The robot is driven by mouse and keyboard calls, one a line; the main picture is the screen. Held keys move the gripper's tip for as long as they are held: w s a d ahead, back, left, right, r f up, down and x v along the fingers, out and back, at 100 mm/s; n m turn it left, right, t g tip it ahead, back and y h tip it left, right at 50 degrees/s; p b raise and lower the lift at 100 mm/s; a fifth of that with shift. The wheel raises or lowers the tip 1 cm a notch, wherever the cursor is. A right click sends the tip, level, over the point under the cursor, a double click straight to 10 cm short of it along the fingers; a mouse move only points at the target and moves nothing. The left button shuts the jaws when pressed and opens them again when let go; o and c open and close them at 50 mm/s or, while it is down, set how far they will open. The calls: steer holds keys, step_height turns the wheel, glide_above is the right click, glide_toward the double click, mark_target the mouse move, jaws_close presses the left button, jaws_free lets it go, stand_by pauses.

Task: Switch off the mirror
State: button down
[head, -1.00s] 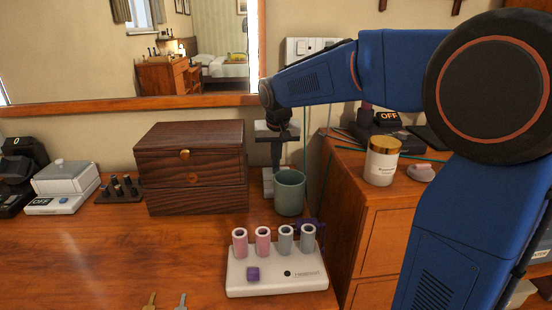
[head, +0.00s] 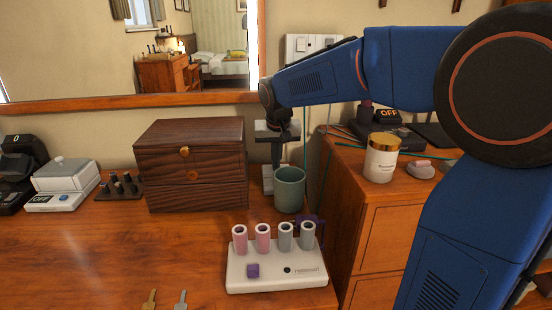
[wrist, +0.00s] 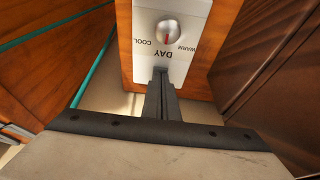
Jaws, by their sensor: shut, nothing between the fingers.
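A white control panel (wrist: 195,65) with a round silver knob (wrist: 168,32) fills the top middle of the wrist view. COOL, DAY and WARM are printed around the knob, and its red mark lines up with DAY. My gripper (wrist: 160,72) is shut and empty, its fingertips by the panel's near edge, just short of the DAY label; I cannot tell whether they touch. In the head view my gripper (head: 276,164) points down between the dark wooden box and the green cup. A wood-framed mirror (head: 70,60) hangs on the wall behind.
The dark wooden box (head: 190,165) stands close on the left and the green cup (head: 289,190) close on the right. A white tube holder (head: 276,270) is in front. A wooden cabinet (head: 375,240) with a jar (head: 381,160) stands right.

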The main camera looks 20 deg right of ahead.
steer(key=shift+f, duration=0.1)
steer(key=shift+r, duration=0.55)
steer(key=d+v, duration=0.1)
steer(key=v, duration=1.2)
steer(key=shift+w+a, duration=0.15)
steer(key=shift+a, duration=0.3)
steer(key=shift+w+r, duration=0.1)
steer(key=shift+w+d+r, duration=0.2)
steer(key=shift+w, duration=0.5)
steer(key=shift+f, duration=0.1)
steer(key=x, duration=1.2)
steer(key=shift+s+f, duration=0.15)
steer(key=shift+s, duration=0.05)
steer(key=shift+x, duration=0.8)
